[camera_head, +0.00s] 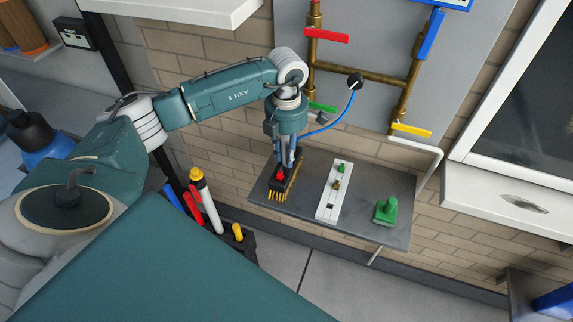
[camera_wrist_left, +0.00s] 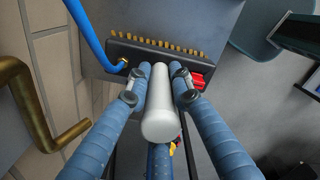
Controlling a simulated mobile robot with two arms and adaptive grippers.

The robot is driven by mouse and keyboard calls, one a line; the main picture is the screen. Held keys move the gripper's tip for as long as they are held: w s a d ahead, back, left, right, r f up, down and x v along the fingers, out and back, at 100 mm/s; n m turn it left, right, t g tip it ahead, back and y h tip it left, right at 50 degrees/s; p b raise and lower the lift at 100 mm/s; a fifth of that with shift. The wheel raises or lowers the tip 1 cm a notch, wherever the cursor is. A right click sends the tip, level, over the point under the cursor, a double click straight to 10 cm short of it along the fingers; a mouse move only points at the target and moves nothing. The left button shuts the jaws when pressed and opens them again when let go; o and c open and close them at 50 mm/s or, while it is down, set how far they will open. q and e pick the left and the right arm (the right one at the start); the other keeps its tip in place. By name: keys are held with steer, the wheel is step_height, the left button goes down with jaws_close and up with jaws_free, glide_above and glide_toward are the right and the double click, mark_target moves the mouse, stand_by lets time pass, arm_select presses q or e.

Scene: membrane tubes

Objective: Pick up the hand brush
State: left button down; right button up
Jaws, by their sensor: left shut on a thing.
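In the left wrist view, the brush's dark block (camera_wrist_left: 130,50) lies across the fingertips of my left gripper (camera_wrist_left: 158,72). My right gripper is not in view.
A white strip (camera_head: 327,206) with small fittings and a green piece (camera_head: 386,210) stand on the shelf to the right. Brass pipes (camera_head: 366,68) with coloured handles and a blue hose (camera_head: 329,126) are behind. A holder with coloured tubes (camera_head: 207,203) stands lower left.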

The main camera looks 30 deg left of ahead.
mark_target(287, 137)
arm_select(q)
steer(key=shift+w+r, duration=0.1)
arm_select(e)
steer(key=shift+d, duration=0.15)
arm_select(q)
steer(key=shift+r, duration=0.2)
step_height(287, 137, up, 8)
steer(key=shift+r+b, duration=0.1)
steer(key=shift+b, duration=1.1)
steer(key=shift+r, duration=0.7)
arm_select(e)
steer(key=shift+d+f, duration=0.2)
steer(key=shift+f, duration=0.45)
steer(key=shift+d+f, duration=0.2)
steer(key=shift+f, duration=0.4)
arm_select(q)
steer(key=c, duration=2.2)
jaws_free()
jaws_close()
